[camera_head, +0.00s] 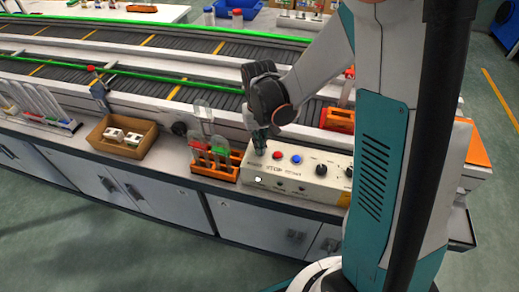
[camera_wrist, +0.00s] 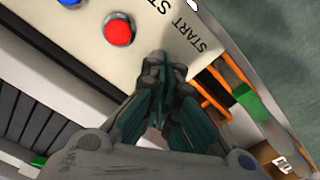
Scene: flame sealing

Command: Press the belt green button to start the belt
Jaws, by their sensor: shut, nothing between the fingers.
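The cream control box (camera_head: 300,182) stands on the bench in front of the conveyor belt (camera_head: 165,92). Its top carries a red button (camera_head: 277,156), a blue button (camera_head: 296,159) and black knobs. My gripper (camera_head: 260,150) points down at the left end of the box, left of the red button. In the wrist view, my shut, empty fingertips (camera_wrist: 162,62) are beside the START label (camera_wrist: 186,37), with the red button (camera_wrist: 118,32) to their upper left. No green button shows; the fingers cover the spot by the label. Contact cannot be told.
An orange rack with tubes (camera_head: 215,170) stands close to the left of the box, and it also shows in the wrist view (camera_wrist: 208,97). A cardboard box (camera_head: 98,137) stands farther left. An orange block (camera_head: 338,120) lies behind the control box.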

